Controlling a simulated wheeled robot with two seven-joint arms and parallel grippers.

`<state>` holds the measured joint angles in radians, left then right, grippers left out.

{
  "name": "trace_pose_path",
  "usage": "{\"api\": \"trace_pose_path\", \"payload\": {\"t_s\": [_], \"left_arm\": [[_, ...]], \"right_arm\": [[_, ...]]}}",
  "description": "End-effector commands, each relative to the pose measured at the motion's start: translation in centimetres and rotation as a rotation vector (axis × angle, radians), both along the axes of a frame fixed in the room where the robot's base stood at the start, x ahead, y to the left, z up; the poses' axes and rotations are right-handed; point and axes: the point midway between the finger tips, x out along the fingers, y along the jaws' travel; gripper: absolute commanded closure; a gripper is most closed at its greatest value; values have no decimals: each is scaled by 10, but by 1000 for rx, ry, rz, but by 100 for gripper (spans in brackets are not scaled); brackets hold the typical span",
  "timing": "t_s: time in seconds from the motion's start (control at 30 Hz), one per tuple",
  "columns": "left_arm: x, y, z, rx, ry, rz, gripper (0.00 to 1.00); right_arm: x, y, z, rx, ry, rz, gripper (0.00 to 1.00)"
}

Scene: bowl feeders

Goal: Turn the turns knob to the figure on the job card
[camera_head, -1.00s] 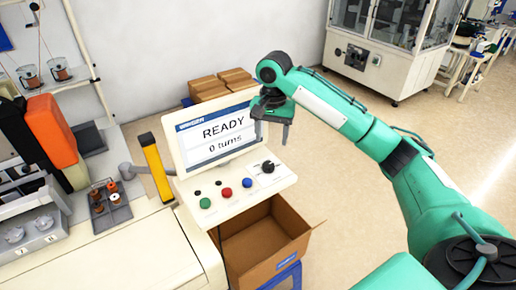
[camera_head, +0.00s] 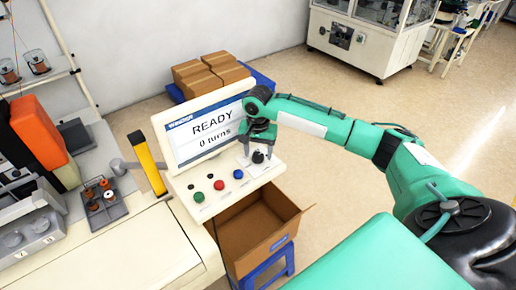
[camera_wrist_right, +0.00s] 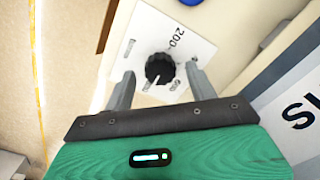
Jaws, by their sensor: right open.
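The black turns knob (camera_head: 258,156) sits at the right end of the white control panel under the screen (camera_head: 210,132), which reads "READY 0 turns". In the right wrist view the knob (camera_wrist_right: 160,68) has a white pointer line and a white dial plate (camera_wrist_right: 175,45) marked "200"; the other marks are too small to read. My right gripper (camera_head: 260,146) is over the knob. In the wrist view its two fingers (camera_wrist_right: 160,75) are open, one on each side of the knob, with gaps visible. I cannot make out a job card. My left gripper is not in view.
Green, red and blue buttons (camera_head: 219,184) sit left of the knob. An open cardboard box (camera_head: 255,232) stands below on a blue stool. A yellow post (camera_head: 147,163) stands left of the screen. Cardboard boxes (camera_head: 210,74) are stacked behind it.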

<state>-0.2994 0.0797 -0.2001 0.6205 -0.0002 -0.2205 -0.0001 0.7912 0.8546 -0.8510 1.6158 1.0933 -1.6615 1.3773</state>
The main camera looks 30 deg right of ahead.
Motion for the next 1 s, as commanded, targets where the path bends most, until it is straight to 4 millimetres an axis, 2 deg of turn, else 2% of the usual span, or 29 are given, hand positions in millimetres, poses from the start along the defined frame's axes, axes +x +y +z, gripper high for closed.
{"api": "trace_pose_path", "payload": {"t_s": [0.17, 0.4, 0.6, 0.63, 1.0], "left_arm": [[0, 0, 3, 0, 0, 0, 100], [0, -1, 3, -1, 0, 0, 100], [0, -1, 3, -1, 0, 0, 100], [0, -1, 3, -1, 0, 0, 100], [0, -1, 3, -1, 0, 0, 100]], "right_arm": [[0, 0, -8, 0, 1, 0, 43], [0, 0, -9, 0, 0, 0, 45], [0, 0, -8, 0, 0, 0, 84], [0, 0, -8, 0, 0, 0, 87], [0, 0, -8, 0, 0, 57, 87]]}}
